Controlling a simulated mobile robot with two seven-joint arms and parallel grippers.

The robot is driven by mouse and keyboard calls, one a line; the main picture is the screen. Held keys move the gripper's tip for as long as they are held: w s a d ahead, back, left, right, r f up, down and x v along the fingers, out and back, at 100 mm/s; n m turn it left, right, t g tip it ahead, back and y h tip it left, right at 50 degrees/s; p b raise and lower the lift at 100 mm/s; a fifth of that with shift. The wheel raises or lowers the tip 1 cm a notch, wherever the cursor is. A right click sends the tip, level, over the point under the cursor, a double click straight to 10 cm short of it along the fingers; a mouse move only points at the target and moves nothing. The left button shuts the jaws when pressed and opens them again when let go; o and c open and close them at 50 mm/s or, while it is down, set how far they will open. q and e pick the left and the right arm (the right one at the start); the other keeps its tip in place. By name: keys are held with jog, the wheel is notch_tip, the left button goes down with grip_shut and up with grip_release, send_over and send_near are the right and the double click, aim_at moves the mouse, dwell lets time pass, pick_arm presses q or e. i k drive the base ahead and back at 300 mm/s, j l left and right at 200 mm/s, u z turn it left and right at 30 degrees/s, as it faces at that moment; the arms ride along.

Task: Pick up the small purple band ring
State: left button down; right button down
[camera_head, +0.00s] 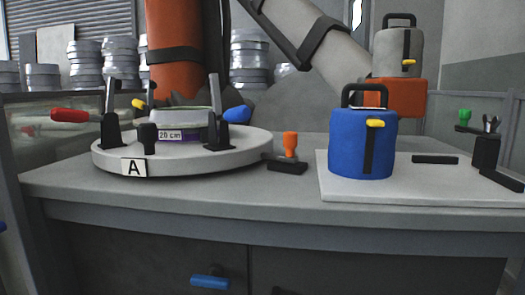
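A ring with a purple band (178,135) marked "20 cm" sits low on the round grey plate (178,164) labelled "A", on the left of the worktop. Above the band is a pale grey body with a greenish top edge. Black clamps stand around it, with a red handle (75,115), a blue handle (237,114) and a yellow handle (138,103). A clamp partly covers the ring's right side, and a black post stands in front on the left. Neither of my grippers is in view.
A blue canister (362,144) stands on a white board (340,191) at the right, with a grey canister (398,52) behind. Stacked grey rings (249,60) fill the back. The worktop's front strip (200,200) is clear.

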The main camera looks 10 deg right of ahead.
aim_at(175, 125)
jog(key=j, duration=0.6)
jog(key=z, duration=1.5)
jog(key=k+j+z, duration=0.35)
jog(key=j, duration=0.3)
jog(key=k+j, duration=0.1)
jog(key=j, duration=0.15)
